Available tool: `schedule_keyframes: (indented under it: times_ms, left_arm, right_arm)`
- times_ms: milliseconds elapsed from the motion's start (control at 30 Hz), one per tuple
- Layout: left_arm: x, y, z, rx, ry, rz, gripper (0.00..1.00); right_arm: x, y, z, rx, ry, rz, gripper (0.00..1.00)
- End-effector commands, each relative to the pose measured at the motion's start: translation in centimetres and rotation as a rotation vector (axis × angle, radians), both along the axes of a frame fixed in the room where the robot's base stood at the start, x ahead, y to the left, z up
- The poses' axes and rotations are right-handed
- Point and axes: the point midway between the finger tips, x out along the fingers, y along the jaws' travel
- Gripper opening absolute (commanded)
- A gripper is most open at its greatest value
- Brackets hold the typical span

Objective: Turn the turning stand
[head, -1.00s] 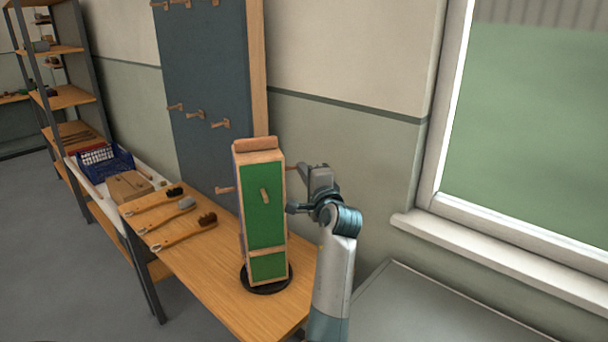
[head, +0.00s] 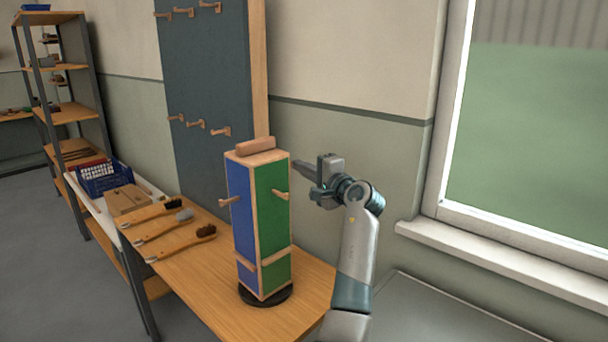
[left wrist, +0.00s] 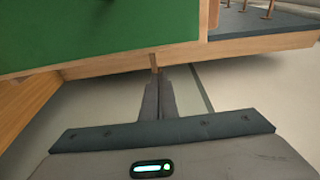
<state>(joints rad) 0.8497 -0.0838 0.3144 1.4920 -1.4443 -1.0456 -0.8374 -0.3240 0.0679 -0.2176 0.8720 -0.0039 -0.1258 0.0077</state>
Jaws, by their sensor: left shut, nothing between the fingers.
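The turning stand (head: 246,225) is a tall wooden-framed box on a round black base (head: 265,293) on the wooden table. A blue face and a green face (head: 273,220) show, each with a wooden peg, and a wooden handle (head: 256,145) lies across its top. My left gripper (head: 297,165) is shut and empty, just right of the stand near its upper part. In the left wrist view the closed fingertips (left wrist: 157,85) point at a short peg (left wrist: 154,62) by the green face (left wrist: 90,30). I cannot tell whether they touch. My right gripper is not in view.
Several brushes (head: 163,227) lie on the table (head: 196,264) left of the stand. A blue crate (head: 103,178) and a cardboard box (head: 127,199) sit beyond. A dark pegboard (head: 205,80) stands behind, and a window sill (head: 510,262) is at the right.

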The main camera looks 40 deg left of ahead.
Motion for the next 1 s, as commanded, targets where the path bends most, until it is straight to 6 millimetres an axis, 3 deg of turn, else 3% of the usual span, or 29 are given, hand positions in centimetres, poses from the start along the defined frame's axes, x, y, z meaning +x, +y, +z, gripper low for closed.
schedule_keyframes:
  times_ms: [267, 1000]
  left_arm:
    - [0.50, 0.93, 0.04, 0.000, 0.000, -0.001, 0.00]
    - [0.56, 1.11, 0.02, 0.000, 0.001, -0.002, 0.00]
  right_arm:
    - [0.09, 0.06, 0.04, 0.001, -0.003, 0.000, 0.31]
    - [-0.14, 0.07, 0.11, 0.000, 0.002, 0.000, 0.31]
